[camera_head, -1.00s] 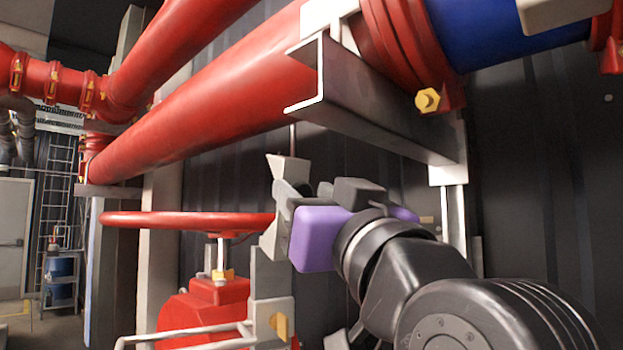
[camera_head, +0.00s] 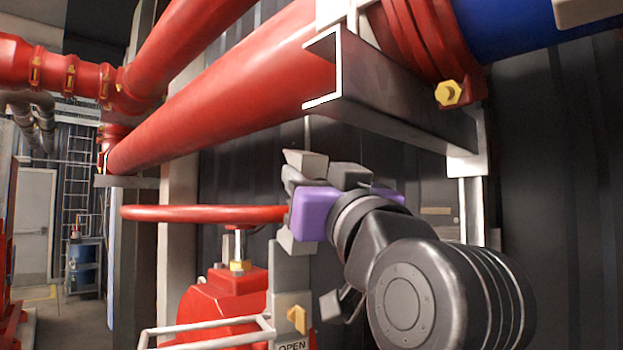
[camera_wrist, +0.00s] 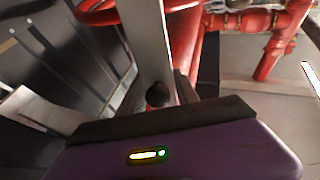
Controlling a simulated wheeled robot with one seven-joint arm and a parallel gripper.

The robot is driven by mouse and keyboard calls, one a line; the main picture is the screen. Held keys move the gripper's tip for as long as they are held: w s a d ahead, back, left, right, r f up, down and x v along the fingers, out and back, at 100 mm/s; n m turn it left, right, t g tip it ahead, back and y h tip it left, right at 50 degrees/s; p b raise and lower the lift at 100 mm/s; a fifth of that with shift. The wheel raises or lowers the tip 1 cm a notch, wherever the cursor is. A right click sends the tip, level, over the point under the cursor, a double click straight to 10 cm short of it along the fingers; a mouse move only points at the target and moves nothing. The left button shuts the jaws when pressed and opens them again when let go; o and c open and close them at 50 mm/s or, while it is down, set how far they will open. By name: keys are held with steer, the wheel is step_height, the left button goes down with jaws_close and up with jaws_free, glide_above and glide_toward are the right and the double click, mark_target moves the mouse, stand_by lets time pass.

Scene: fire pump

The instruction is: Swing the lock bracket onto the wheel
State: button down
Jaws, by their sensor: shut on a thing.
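The red handwheel (camera_head: 200,213) shows edge-on at left centre in the head view, above a red valve body (camera_head: 225,295). Its right end meets my gripper in the picture. The grey lock bracket (camera_head: 287,268) stands upright below the gripper, with a yellow fastener and an "OPEN" label low down. My gripper (camera_head: 292,198), with its purple body, is shut on the bracket's upper part, at the wheel's right rim. In the wrist view a grey bar of the bracket (camera_wrist: 146,40) runs to the gripper beside a dark round knob. The grip contact itself is hidden.
Large red pipes (camera_head: 220,110) and a grey steel channel support (camera_head: 400,105) pass close above my arm. A white tubular rail (camera_head: 205,330) lies at lower left. A dark corrugated wall is behind. Open floor shows at far left.

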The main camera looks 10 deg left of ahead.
steer(key=shift+d, duration=0.1)
steer(key=r+g+p, duration=0.1)
steer(key=p, duration=0.1)
steer(key=shift+w+r+h+p, duration=0.1)
steer(key=shift+w+h+p, duration=0.2)
steer(key=shift+w+p, duration=0.05)
steer(key=shift+w+a+r+g+p, duration=0.3)
steer(key=shift+w+a+p, duration=0.05)
steer(key=shift+p, duration=0.85)
steer(key=p, duration=0.1)
steer(key=w+g+h+p, duration=0.1)
steer(key=p, duration=0.1)
steer(key=shift+a+r, duration=0.3)
steer(key=shift+w+a+g+h+p, duration=0.3)
steer(key=shift+w+g+p, duration=0.15)
steer(key=shift+g, duration=0.25)
steer(key=shift+f, duration=0.1)
steer(key=c, duration=1.2)
jaws_free()
